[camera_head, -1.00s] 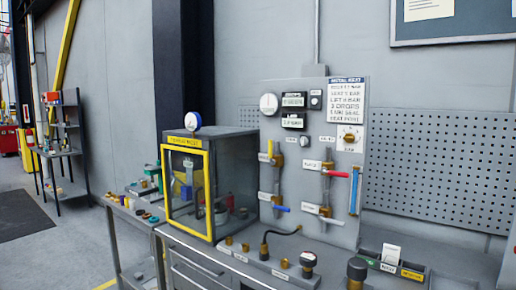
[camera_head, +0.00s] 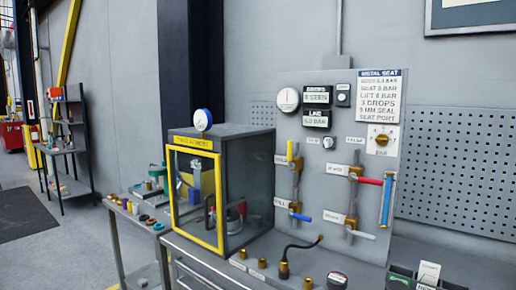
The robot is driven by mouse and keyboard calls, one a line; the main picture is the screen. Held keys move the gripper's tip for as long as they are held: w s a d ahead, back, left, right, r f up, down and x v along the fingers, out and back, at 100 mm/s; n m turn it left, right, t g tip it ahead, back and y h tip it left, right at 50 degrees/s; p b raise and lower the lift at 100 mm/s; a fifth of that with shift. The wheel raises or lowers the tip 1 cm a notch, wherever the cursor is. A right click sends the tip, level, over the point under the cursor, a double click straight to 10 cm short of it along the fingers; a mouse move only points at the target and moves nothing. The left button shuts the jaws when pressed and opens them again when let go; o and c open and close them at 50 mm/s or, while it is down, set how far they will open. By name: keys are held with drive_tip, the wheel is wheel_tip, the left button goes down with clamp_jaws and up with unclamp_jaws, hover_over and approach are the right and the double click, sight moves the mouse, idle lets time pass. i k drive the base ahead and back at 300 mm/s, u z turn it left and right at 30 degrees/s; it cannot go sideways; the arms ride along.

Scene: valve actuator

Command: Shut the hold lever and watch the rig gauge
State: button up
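The upright rig panel (camera_head: 345,146) carries two vertical pipe runs with lever valves. On the left run, a yellow lever (camera_head: 289,150) points up along the pipe and a blue lever (camera_head: 301,217) points sideways to the right. On the right run, a red lever (camera_head: 370,181) and a pale grey lever (camera_head: 362,235) both point right, across the pipe. Labels sit beside them, too small to tell surely which is the hold lever. A round white gauge (camera_head: 288,100) is at the panel's upper left; its needle is unclear. My gripper is not in view.
A yellow-framed glass box (camera_head: 222,190) stands left of the panel, with another round gauge (camera_head: 203,119) on top. Two digital displays (camera_head: 317,107) and a brass knob (camera_head: 381,140) are on the panel. Brass fittings and a black hose (camera_head: 300,250) lie on the bench in front.

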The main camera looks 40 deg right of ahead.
sight(291, 166)
drive_tip(key=u, duration=0.1)
drive_tip(key=i, duration=1.2)
drive_tip(key=z, duration=0.3)
